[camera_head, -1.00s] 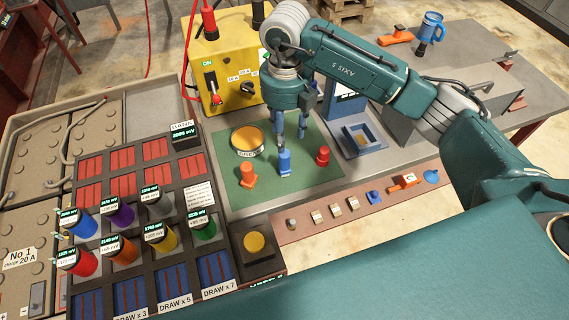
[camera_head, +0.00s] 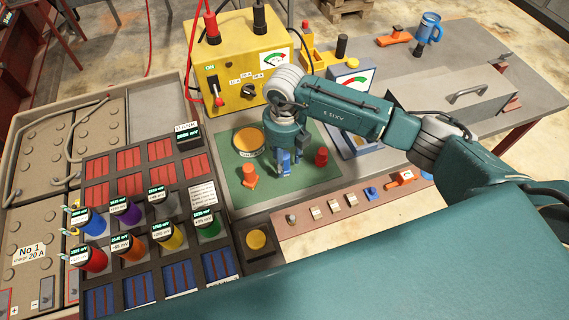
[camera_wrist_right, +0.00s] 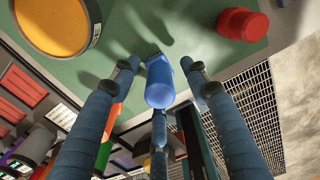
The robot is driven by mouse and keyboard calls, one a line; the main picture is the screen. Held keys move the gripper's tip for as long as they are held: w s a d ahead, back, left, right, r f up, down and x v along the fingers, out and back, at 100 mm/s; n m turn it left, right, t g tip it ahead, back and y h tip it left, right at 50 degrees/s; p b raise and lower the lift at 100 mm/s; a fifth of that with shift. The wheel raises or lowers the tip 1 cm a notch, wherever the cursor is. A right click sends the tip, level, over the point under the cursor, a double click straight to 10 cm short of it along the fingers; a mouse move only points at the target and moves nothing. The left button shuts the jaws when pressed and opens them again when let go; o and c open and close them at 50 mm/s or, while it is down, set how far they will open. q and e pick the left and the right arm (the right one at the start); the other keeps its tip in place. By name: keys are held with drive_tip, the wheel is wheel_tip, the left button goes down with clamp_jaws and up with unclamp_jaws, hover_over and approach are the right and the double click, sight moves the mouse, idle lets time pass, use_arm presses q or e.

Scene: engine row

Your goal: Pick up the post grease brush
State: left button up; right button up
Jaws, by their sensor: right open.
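My right gripper (camera_head: 283,160) points down over the green mat (camera_head: 322,181), around a short blue upright piece (camera_head: 284,168). In the right wrist view the open fingers (camera_wrist_right: 161,72) stand on either side of this blue piece (camera_wrist_right: 159,88), with a gap on both sides. A third finger shows below it. An orange piece (camera_head: 250,177) stands to its left and a red one (camera_head: 321,157) to its right, also seen in the right wrist view (camera_wrist_right: 243,24). I cannot read which one is the post grease brush. My left gripper is not in view.
A round tin with an orange-yellow top (camera_head: 248,140) stands close behind on the mat. A yellow meter box (camera_head: 240,75) is at the back. A rack with coloured cylinders (camera_head: 125,211) is at left. A strip of small parts (camera_head: 335,209) runs along the front.

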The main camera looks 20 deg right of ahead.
clamp_jaws()
drive_tip(key=shift+r, duration=0.1)
drive_tip(key=shift+w+r, duration=0.1)
drive_tip(key=shift+r, duration=0.4)
wheel_tip(320, 180, up, 19)
drive_tip(key=b, duration=0.5)
